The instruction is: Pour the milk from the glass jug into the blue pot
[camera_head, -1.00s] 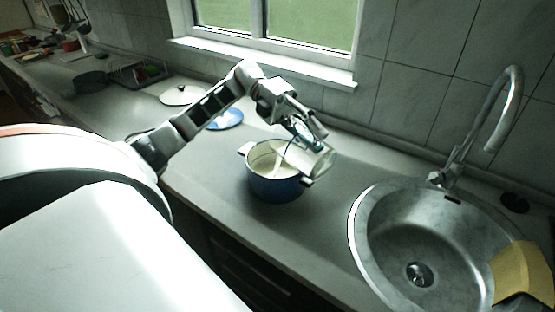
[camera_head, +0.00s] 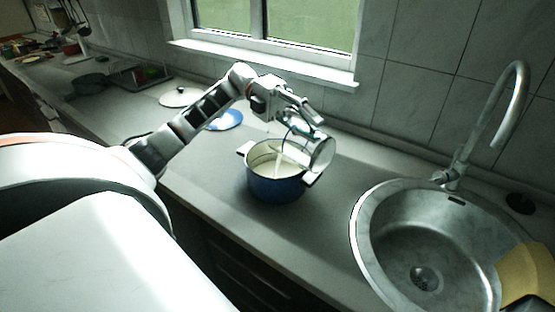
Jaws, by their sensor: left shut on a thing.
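The blue pot (camera_head: 275,187) stands open on the grey worktop, its cream inside showing and a light handle at each side. My left gripper (camera_head: 307,125) is above the pot's far right side, shut on the glass jug (camera_head: 321,155). The jug is tipped far over, its mouth towards the left, over the pot's right rim. A pale stream of milk (camera_head: 279,160) shows inside the pot's opening below the jug. The gripper hides part of the jug. I cannot tell how much milk is in the jug. My right gripper is not in view.
A blue lid (camera_head: 226,120) and a cream lid (camera_head: 180,96) lie on the worktop behind my left arm. A round steel sink (camera_head: 420,230) with a tall tap (camera_head: 515,100) is at right, a yellow cloth-like thing (camera_head: 527,275) at its edge. The worktop between pot and sink is clear.

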